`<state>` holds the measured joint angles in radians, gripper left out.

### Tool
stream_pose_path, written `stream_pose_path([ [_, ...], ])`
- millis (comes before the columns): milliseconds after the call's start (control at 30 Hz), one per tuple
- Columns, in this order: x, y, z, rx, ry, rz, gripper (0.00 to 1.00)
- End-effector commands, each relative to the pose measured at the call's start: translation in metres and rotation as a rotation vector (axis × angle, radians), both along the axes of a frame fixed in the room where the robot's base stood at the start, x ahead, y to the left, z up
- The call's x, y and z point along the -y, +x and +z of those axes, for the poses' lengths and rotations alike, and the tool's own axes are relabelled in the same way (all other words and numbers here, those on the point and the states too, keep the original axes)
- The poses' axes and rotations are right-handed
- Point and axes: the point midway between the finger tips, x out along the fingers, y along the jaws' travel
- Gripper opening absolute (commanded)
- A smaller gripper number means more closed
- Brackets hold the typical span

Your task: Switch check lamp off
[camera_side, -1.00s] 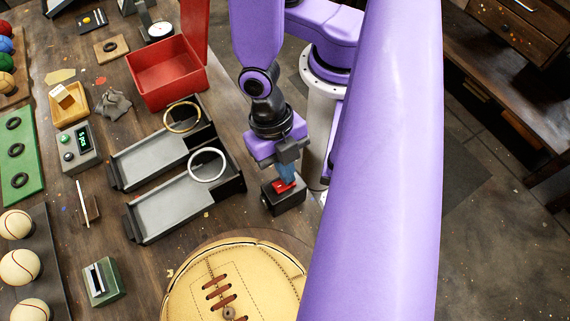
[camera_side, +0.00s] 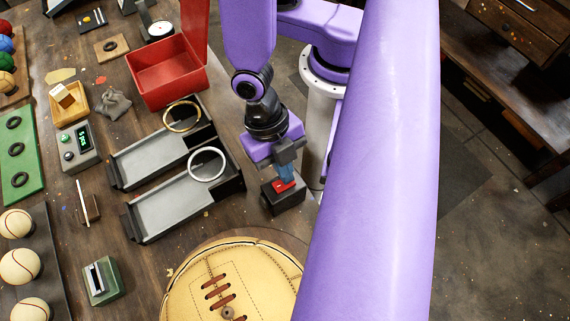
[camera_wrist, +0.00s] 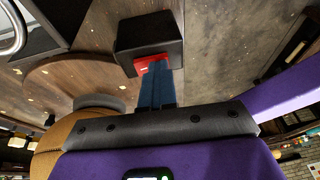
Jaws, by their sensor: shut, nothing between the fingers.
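A black switch box (camera_side: 284,197) with a red rocker (camera_side: 283,186) stands on the table at the right, near my arm's base. The box (camera_wrist: 150,32) and its red rocker (camera_wrist: 150,62) also show in the wrist view. My gripper (camera_side: 286,178) points down over the box with its blue fingers shut and nothing between them. In the wrist view, the fingertips (camera_wrist: 155,70) are at the rocker and cover part of it. They seem to touch it, but I cannot tell how hard. I cannot tell whether a lamp is lit.
Two grey trays (camera_side: 180,210) with rings lie left of the box. A large tan laced leather piece (camera_side: 190,290) is in front. An open red box (camera_side: 165,82) stands behind. A small device with a green display (camera_side: 80,145) is farther left.

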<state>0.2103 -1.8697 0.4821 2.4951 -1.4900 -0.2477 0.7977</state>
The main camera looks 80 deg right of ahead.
Motion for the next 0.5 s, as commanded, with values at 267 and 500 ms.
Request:
stream_pose_path([
  [267,-0.008,0.007,0.007,0.026,0.014,-0.014,0.0],
  [500,-0.003,0.003,0.025,0.01,0.011,-0.006,0.0],
])
